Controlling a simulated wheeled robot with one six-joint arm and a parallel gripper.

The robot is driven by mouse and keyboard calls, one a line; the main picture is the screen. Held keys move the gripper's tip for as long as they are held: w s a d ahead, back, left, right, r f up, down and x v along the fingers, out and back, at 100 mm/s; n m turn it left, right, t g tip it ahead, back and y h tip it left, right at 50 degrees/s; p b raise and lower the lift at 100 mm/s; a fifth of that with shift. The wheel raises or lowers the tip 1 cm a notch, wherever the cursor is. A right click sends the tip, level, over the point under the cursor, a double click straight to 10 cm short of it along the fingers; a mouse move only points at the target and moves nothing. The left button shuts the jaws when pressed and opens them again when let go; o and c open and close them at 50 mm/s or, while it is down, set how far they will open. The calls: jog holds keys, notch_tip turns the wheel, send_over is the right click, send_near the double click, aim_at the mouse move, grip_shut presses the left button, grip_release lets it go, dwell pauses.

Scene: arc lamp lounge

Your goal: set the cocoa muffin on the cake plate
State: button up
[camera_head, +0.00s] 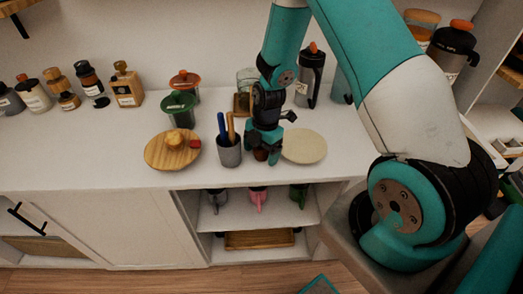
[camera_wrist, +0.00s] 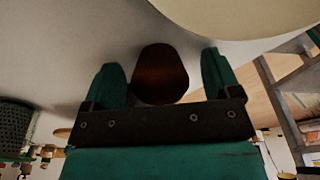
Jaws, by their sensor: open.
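The cocoa muffin (camera_wrist: 160,74) is dark brown and sits on the white counter, between the two open fingers of my gripper (camera_wrist: 163,80) in the wrist view. In the head view the muffin (camera_head: 261,155) shows small and partly hidden between the fingers of my gripper (camera_head: 262,158). A gap shows on both sides of it in the wrist view. The cake plate (camera_head: 304,146) is a pale round plate, empty, just right of my gripper. Its edge also shows at the top of the wrist view (camera_wrist: 245,15).
A grey cup (camera_head: 229,153) with utensils stands just left of my gripper. A round wooden board (camera_head: 160,153) with a muffin-like item and a red piece lies further left. Jars, bottles and a dark flask (camera_head: 311,78) stand behind. The counter's front edge is close.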

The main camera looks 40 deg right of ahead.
jog(key=shift+c, duration=0.2)
jog(key=c, duration=1)
jog(key=shift+c, duration=0.2)
notch_tip(320, 180, up, 20)
jog(key=shift+b, duration=0.3)
